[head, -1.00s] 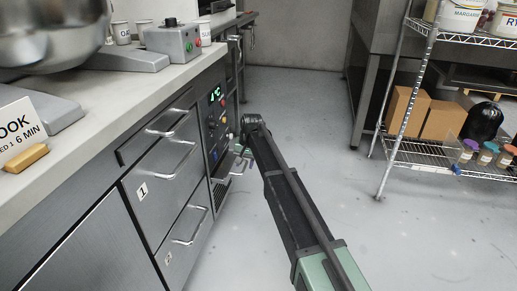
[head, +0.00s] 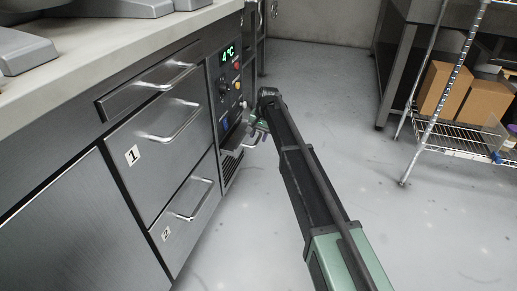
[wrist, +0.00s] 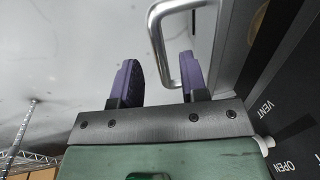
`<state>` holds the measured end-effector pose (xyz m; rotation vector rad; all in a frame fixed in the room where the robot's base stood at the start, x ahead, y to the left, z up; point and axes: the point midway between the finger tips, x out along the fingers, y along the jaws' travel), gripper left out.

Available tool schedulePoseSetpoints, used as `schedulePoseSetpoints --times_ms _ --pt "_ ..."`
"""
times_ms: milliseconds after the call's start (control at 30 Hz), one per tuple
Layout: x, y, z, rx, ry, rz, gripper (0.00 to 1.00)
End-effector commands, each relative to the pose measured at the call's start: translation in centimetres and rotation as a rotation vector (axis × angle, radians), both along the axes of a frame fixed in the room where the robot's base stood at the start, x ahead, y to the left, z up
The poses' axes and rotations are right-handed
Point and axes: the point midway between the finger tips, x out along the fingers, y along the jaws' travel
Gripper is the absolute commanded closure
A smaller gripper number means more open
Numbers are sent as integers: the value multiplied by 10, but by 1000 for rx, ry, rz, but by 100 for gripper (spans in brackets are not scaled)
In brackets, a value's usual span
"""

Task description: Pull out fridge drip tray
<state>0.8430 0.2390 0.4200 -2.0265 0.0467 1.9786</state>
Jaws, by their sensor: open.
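The drip tray's metal bar handle (wrist: 158,38) shows in the wrist view as a bent bright bar. Part of it lies in line with the gap between my purple fingers, closer to the right one. In the head view the handle (head: 251,146) sticks out low on the fridge's control column, below the panel and beside the vent grille. My gripper (wrist: 157,62) is open and empty, its fingers either side of the bar. In the head view my gripper (head: 260,130) is small and beside the handle. Whether a finger touches the bar I cannot tell. The tray itself is mostly hidden.
The control panel (head: 227,84) reads 4°C. Drawers 1 (head: 160,150) and 2 (head: 188,215) are shut, left of it. A VENT/OPEN label plate (wrist: 290,125) is close on the right in the wrist view. A wire shelf (head: 455,140) stands right; the floor between is clear.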

Motion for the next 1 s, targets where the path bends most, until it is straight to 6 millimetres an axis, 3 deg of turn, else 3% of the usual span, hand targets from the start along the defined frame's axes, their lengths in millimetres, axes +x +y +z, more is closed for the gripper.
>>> schedulePoseSetpoints --times_ms 33,67,367,600,633,867,1000 --pt "1 2 -15 0 0 0 60" --pt "1 2 -17 0 0 0 60" --pt "1 3 -15 0 0 0 61" --pt "1 3 -15 0 0 0 98" --pt "1 3 -15 0 0 0 100" --pt "0 3 -15 0 0 0 100" --pt "-11 13 -15 -1 1 28 100"
